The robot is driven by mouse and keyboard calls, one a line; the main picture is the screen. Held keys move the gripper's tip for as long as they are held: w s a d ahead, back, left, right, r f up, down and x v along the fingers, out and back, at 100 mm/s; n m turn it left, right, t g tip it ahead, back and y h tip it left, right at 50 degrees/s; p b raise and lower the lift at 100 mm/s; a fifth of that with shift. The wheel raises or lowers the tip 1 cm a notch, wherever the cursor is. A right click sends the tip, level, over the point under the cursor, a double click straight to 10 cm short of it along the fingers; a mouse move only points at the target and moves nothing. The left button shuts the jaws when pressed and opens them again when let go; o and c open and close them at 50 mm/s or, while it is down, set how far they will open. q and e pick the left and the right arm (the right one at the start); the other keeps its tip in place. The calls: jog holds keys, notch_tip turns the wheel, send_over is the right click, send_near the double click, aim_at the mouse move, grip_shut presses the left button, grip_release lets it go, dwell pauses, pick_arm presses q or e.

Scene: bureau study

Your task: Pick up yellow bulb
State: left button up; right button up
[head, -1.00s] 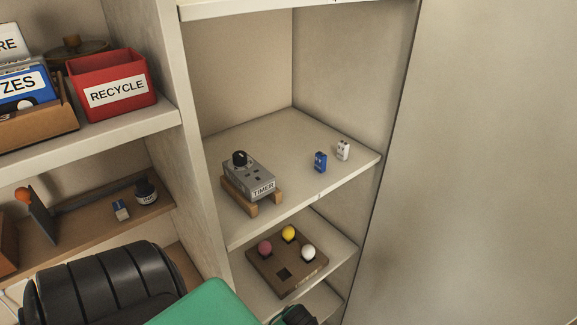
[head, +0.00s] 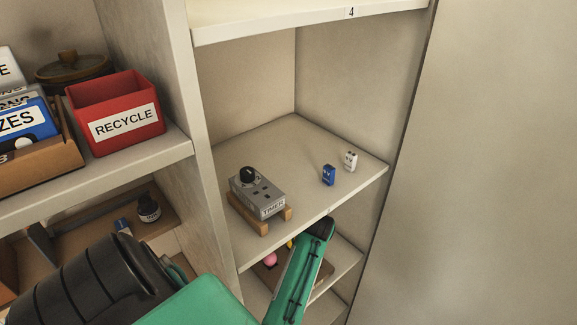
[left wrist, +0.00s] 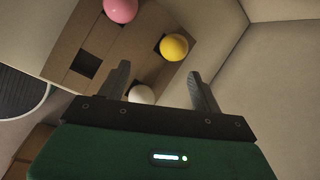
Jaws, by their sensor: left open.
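The yellow bulb (left wrist: 174,47) sits in a brown holder block (left wrist: 113,45) in the left wrist view, beyond my fingertips. My left gripper (left wrist: 160,80) is open and empty, with the yellow bulb ahead of the gap between its fingers, apart from them. A pink bulb (left wrist: 121,9) and a white bulb (left wrist: 141,94) sit in the same block; the white one is partly hidden by my gripper. In the head view my left arm covers most of the block, and only a sliver of the yellow bulb (head: 290,244) shows. My right gripper is not in view.
The shelf above holds a timer box (head: 259,194) on a wooden stand, a blue die-like block (head: 328,175) and a white one (head: 350,161). The shelf's front edge lies close to my arm. A red recycle bin (head: 117,112) stands on the left shelf.

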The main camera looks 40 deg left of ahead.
pick_arm(q)
jog(key=shift+m+g, duration=0.3)
jog(key=shift+m, duration=0.6)
jog(key=shift+w+a+f+p, duration=0.75)
jog(key=shift+w+a+f, duration=0.45)
jog(key=shift+a, duration=0.15)
jog(key=p+x, duration=0.1)
jog(key=x, duration=0.2)
jog(key=shift+p, duration=0.3)
jog(key=shift+w+a+f, duration=0.1)
jog(key=shift+a+f, duration=0.2)
jog(key=shift+f, duration=0.35)
jog(key=c, duration=1)
jog(key=shift+c, duration=0.5)
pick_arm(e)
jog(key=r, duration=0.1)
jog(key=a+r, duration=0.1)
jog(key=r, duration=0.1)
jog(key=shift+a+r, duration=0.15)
